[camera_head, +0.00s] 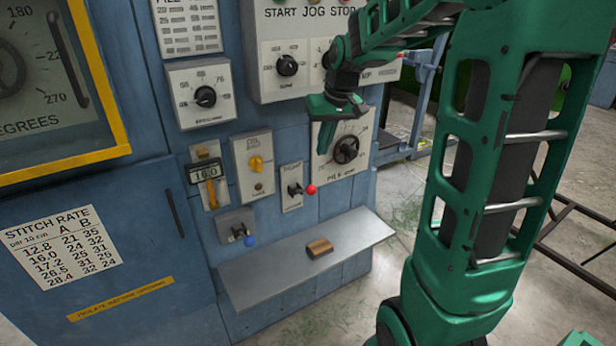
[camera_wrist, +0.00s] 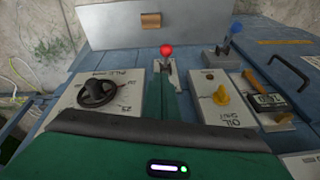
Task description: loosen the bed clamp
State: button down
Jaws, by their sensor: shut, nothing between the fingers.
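A lever with a red ball (camera_head: 310,190) sticks out of a small pale plate (camera_head: 291,200) on the blue machine face. The plate's small lettering is hard to read; this lever may be the bed clamp. The red ball also shows in the wrist view (camera_wrist: 166,50), above my fingers in the picture. My gripper (camera_head: 324,143) is shut and empty, up and slightly right of the red ball in the head view. In the wrist view my green fingers (camera_wrist: 165,92) point toward the lever and hide part of its plate. I see no contact with the ball.
A large black dial (camera_head: 345,150) is right of the lever. A yellow knob (camera_head: 255,164), a counter with a yellow handle (camera_head: 211,190) and a blue-ball lever (camera_head: 249,240) are to the left. A metal shelf (camera_head: 350,236) holding a brown block (camera_head: 319,248) juts out below.

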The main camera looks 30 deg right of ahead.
jog(key=w, duration=0.4)
send_over(304, 191)
jog(key=d, duration=0.1)
notch_tip(304, 191, down, 11)
jog(key=shift+s+f+n+t, duration=0.3)
jog(key=shift+s, duration=0.5)
